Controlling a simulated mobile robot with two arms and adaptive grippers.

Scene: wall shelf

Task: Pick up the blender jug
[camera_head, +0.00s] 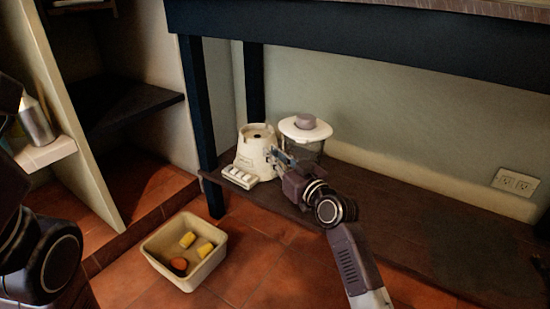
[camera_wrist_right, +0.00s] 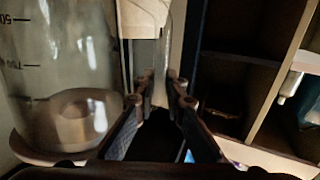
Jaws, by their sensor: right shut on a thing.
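The blender jug (camera_head: 305,143) is clear, with a white lid and a grey cap. It appears upright above the low dark shelf, just right of the cream blender base (camera_head: 256,146). My right gripper (camera_head: 284,160) is at its left side, between jug and base. In the right wrist view, the clear jug (camera_wrist_right: 60,65) with measuring marks fills the left, and my right gripper (camera_wrist_right: 160,88) is shut on its handle. Whether the jug's bottom touches the shelf is hidden. My left arm shows at the left edge; its gripper is out of view.
The low shelf (camera_head: 400,215) has bare room to the right. A dark table edge (camera_head: 350,35) runs overhead. A cream bin (camera_head: 165,270) with several yellow and orange items stands on the tiled floor. A metallic bottle (camera_head: 36,121) stands on a side shelf.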

